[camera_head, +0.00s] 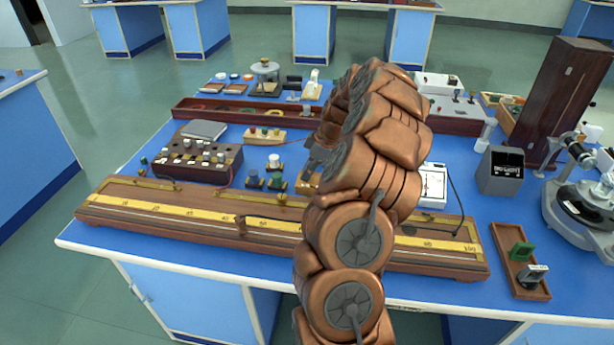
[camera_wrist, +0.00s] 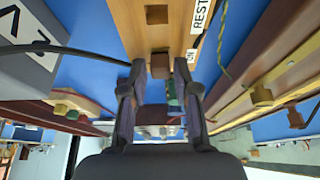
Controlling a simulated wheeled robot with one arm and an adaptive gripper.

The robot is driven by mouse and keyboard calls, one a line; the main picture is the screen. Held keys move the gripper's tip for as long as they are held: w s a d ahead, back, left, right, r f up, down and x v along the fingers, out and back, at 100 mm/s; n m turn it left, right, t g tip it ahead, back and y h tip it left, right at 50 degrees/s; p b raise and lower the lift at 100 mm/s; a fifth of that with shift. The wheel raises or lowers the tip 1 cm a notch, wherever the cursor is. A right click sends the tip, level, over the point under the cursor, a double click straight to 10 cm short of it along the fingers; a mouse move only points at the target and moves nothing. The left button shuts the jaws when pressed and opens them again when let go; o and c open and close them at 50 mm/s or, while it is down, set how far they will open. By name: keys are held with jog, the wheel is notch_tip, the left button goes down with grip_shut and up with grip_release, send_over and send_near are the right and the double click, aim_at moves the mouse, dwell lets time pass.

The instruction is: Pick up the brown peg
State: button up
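In the wrist view a brown peg (camera_wrist: 160,64) stands at the end of a light wooden block (camera_wrist: 182,22) with white lettered labels. My gripper (camera_wrist: 160,72) is open, with its two dark fingers on either side of this peg. Gaps show between the peg and both fingers. A second brown block-like piece (camera_wrist: 156,14) sits farther along the same wood. In the head view my arm hides most of the gripper (camera_head: 316,158) and the peg; a bit of light wood (camera_head: 307,184) shows beside the arm.
A long wooden metre bridge (camera_head: 190,214) lies along the front of the blue bench. A dark box with several knobs (camera_head: 200,160) stands left. A white meter (camera_head: 432,187), a grey box (camera_head: 500,170) and a wooden tray (camera_head: 517,262) stand right. Bare blue bench (camera_head: 130,262) shows front left.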

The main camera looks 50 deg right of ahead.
grip_shut()
jog(key=shift+r, duration=0.1)
